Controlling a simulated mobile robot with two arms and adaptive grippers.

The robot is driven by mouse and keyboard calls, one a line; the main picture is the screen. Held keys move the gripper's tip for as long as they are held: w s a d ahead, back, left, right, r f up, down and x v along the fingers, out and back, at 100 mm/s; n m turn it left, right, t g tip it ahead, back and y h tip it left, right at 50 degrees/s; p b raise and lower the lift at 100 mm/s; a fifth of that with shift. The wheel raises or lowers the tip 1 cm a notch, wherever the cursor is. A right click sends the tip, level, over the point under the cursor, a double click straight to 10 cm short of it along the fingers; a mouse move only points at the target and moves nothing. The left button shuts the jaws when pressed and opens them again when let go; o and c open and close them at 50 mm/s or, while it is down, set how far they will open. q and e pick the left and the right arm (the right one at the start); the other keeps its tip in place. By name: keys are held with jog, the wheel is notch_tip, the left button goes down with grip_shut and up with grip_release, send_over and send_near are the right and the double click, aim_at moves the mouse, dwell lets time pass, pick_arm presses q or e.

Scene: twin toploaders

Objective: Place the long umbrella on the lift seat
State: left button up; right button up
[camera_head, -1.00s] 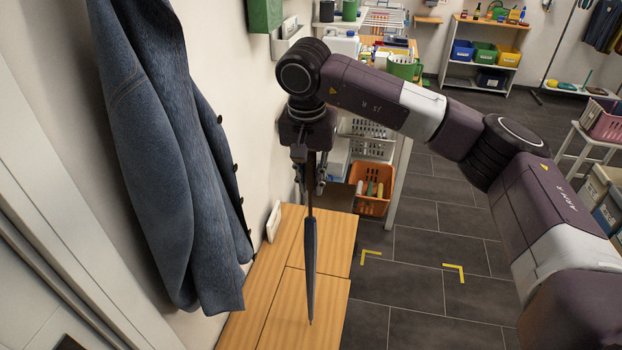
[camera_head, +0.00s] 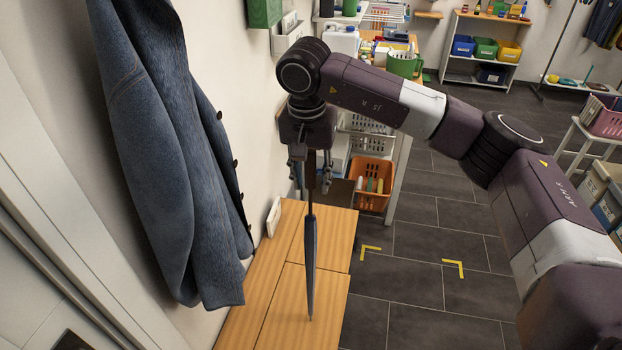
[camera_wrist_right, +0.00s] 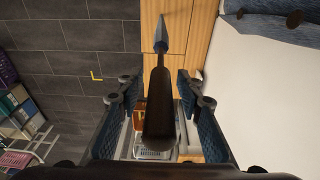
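The long dark umbrella (camera_head: 310,255) stands nearly upright, tip down, over the wooden seat (camera_head: 332,235); I cannot tell if the tip touches the wood. My right gripper (camera_head: 311,188) is around its brown handle. In the right wrist view the handle (camera_wrist_right: 159,105) lies between the two fingers of the gripper (camera_wrist_right: 161,105), with gaps visible on both sides, so the gripper looks open. The umbrella's dark canopy (camera_wrist_right: 161,38) points away over the wood. My left gripper is not in view.
A blue denim jacket (camera_head: 165,150) hangs on the left wall, close to the umbrella. An orange basket (camera_head: 372,184) and a white rack stand behind the seat. Yellow corner marks (camera_head: 454,268) lie on the open dark floor at right.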

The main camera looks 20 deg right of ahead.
aim_at(309, 151)
jog(key=r, duration=0.3)
jog(key=s+r+b, duration=0.1)
jog(key=r, duration=0.3)
jog(key=a+r+b, duration=0.1)
jog(key=r, duration=0.2)
jog(key=shift+s+r, duration=0.15)
jog(key=shift+r, duration=0.25)
jog(key=shift+s+r+b, duration=0.1)
jog(key=shift+r+b, duration=0.2)
jog(key=shift+r, duration=0.2)
